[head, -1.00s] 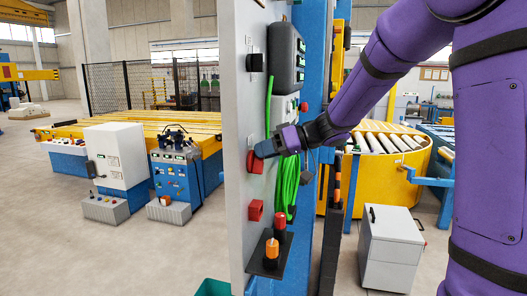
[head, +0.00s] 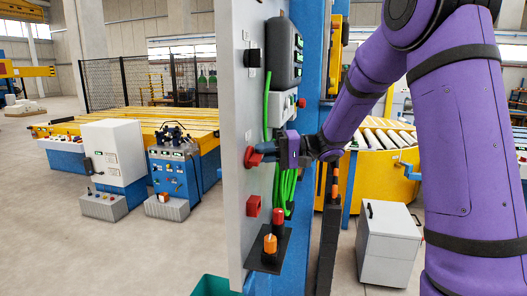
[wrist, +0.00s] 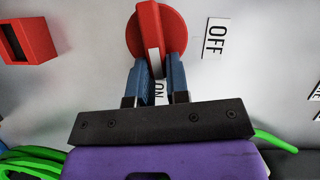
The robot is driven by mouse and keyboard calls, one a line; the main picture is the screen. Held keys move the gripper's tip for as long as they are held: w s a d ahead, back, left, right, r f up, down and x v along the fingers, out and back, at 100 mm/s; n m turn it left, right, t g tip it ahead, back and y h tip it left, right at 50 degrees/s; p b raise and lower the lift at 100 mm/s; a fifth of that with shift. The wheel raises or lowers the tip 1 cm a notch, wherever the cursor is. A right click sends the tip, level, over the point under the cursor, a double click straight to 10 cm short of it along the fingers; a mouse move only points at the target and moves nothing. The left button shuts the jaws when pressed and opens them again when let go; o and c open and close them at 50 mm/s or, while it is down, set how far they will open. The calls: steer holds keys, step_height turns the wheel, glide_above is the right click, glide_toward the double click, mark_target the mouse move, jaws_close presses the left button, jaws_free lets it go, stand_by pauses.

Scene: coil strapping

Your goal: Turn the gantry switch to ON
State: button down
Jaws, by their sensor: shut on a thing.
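The gantry switch is a red rotary knob (wrist: 160,28) with a white pointer mark, on the pale panel. In the wrist view its pointer lies toward the ON label (wrist: 160,90), which is partly hidden between my fingers. The OFF label (wrist: 215,38) is to the knob's right. My gripper (wrist: 160,72) is shut on the knob, with one blue finger on each side of the pointer end. In the head view, the knob (head: 251,159) shows at the panel's face, with my gripper (head: 268,150) reaching it from the right.
A red box-like fitting (head: 253,205) is below the knob. A black switch (head: 253,58) and dark pendant box (head: 284,50) are above. Green cable (head: 287,190) hangs behind my gripper. Orange and red buttons (head: 270,243) stand on a low bracket.

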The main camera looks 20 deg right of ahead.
steer(key=shift+d+f+m+y, duration=0.1)
steer(key=shift+f+m+y, duration=0.25)
steer(key=shift+m, duration=0.55)
steer(key=c, duration=1.1)
jaws_free()
steer(key=v, duration=1)
steer(key=shift+d, duration=0.4)
steer(key=shift+f, duration=0.15)
steer(key=shift+a, duration=0.1)
